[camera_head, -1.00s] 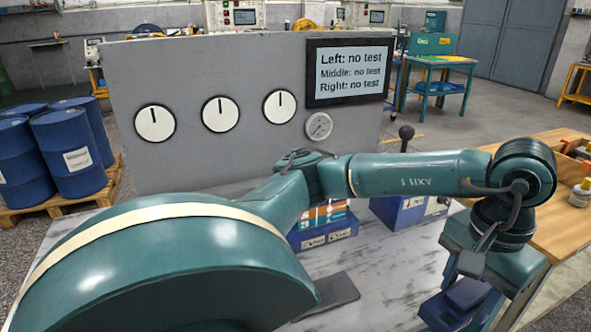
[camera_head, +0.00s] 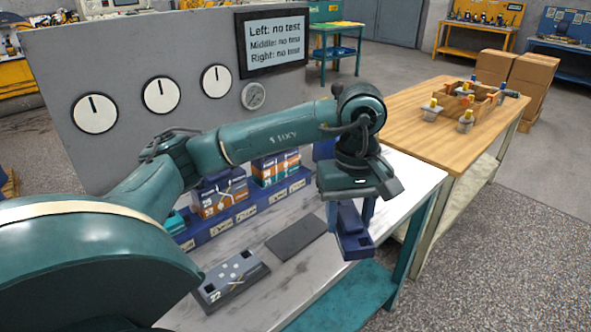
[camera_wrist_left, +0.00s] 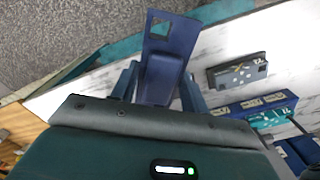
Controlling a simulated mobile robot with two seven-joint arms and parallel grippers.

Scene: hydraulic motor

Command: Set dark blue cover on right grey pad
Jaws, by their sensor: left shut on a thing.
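My left gripper (camera_head: 352,218) is shut on the dark blue cover (camera_head: 354,246) and holds it in the air at the table's right front part. The cover also shows in the left wrist view (camera_wrist_left: 164,72), between my left gripper's fingers (camera_wrist_left: 160,84), with a square hole at its far end. A flat dark grey pad (camera_head: 296,236) lies bare on the table, left of the cover. A grey plate (camera_head: 232,278) with small pieces and a number on it lies further left and nearer. My right gripper is not in view.
A blue rack (camera_head: 230,221) with orange and white boxes stands behind the pads. A grey panel (camera_head: 130,134) with dials and a screen (camera_head: 275,42) rises behind it. A wooden table (camera_head: 418,122) with a crate and bottles stands to the right.

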